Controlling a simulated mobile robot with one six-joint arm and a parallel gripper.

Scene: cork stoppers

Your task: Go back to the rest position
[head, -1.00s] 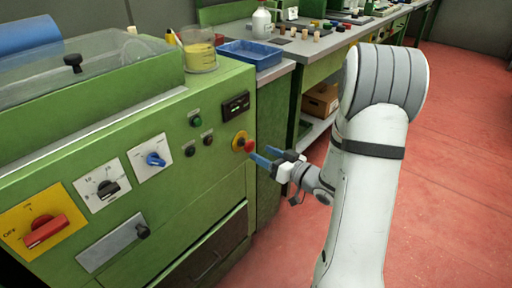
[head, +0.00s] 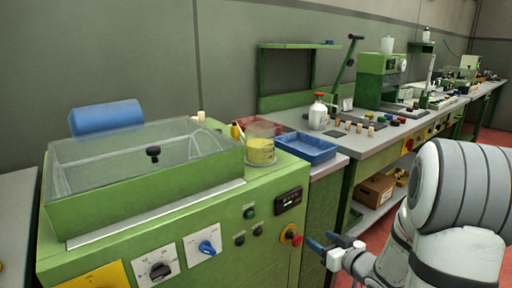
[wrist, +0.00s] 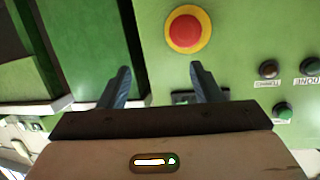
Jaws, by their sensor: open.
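My gripper (head: 322,243) is open and empty in the head view, at the lower right, just right of the green machine's front panel. Its two blue fingers also show spread apart in the wrist view (wrist: 158,80). The red emergency button (head: 291,234) on its yellow ring is close to my fingertips on the panel. In the wrist view, the red button (wrist: 185,31) lies beyond the fingers, apart from them. No object is between the fingers.
The green machine (head: 120,237) with a clear-lidded tub stands close on the left. A workbench (head: 372,139) holds a bottle (head: 318,114) and cork stoppers. A cardboard box (head: 375,190) is on the lower shelf.

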